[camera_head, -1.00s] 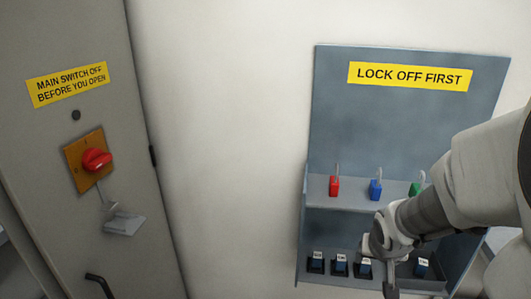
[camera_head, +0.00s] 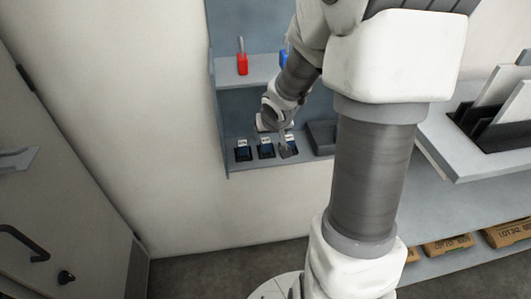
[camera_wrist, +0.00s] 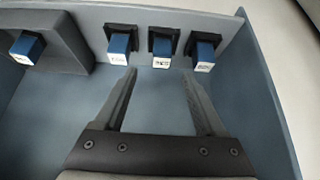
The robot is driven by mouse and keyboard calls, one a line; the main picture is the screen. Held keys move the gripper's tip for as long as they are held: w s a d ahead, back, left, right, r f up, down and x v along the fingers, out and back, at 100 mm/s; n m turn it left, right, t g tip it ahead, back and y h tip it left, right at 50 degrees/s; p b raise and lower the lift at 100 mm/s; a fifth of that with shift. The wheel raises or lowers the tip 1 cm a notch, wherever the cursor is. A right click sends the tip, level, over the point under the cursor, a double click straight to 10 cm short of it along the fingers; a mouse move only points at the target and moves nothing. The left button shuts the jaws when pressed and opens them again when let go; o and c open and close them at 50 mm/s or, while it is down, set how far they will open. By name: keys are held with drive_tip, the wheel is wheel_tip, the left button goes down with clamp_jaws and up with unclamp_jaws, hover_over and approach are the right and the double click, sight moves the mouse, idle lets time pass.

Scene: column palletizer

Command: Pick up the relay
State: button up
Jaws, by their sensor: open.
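Several blue relays with white labels sit in black sockets on the lower shelf of the blue-grey board. The wrist view shows three relays in a row, the middle one (camera_wrist: 162,50) just beyond and between my open fingertips (camera_wrist: 160,76). Another relay (camera_wrist: 28,46) is at the far left, on a raised grey block. Nothing is between the fingers. I cannot tell which relay is meant.
A red padlock (camera_head: 242,64) and a partly hidden blue one (camera_head: 284,56) stand on the upper shelf (camera_head: 260,72). The grey block (camera_head: 322,136) is right of my gripper. A side wall (camera_wrist: 262,90) bounds the wrist view's right. A bench (camera_head: 460,158) with upright panels stands at right.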

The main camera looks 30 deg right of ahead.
sight(266, 141)
drive_tip(key=x, duration=0.2)
drive_tip(key=shift+w+f+b, duration=0.1)
drive_tip(key=shift+f+b, duration=0.2)
drive_tip(key=shift+b, duration=0.1)
drive_tip(key=b+x, duration=0.3)
drive_tip(key=x, duration=0.1)
drive_tip(key=shift+a+f, duration=0.15)
drive_tip(key=shift+f, duration=0.25)
drive_tip(key=shift+w+f, duration=0.15)
drive_tip(key=shift+w, duration=0.1)
clamp_jaws()
